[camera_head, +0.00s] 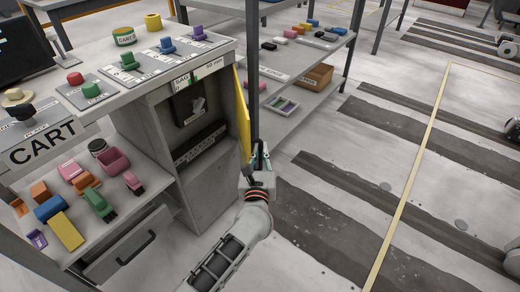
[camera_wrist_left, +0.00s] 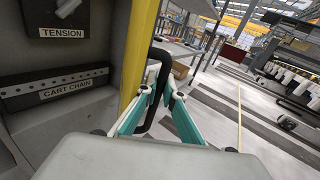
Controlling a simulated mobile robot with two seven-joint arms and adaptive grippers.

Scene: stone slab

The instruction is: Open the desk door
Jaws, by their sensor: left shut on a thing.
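The desk door (camera_head: 242,115) is a yellow panel at the right side of the desk's cabinet, seen nearly edge-on. It stands swung out from the cabinet front, so the grey inside shows. In the left wrist view the door's yellow edge (camera_wrist_left: 138,50) runs up the middle-left. A black looped handle (camera_wrist_left: 154,112) is on the door's outer side. My left gripper (camera_head: 260,155) is at the door's outer side, its teal fingers closed around the handle; the fingers also show in the left wrist view (camera_wrist_left: 162,95). My right gripper is not in view.
The open cabinet (camera_head: 205,165) holds labelled dark fittings, including a cart chain bar (camera_wrist_left: 60,90). The desk top (camera_head: 130,60) carries coloured knobs on plates. Left, a shelf (camera_head: 110,220) holds several toy blocks above a drawer (camera_head: 135,245). A rack (camera_head: 285,65) stands behind the door.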

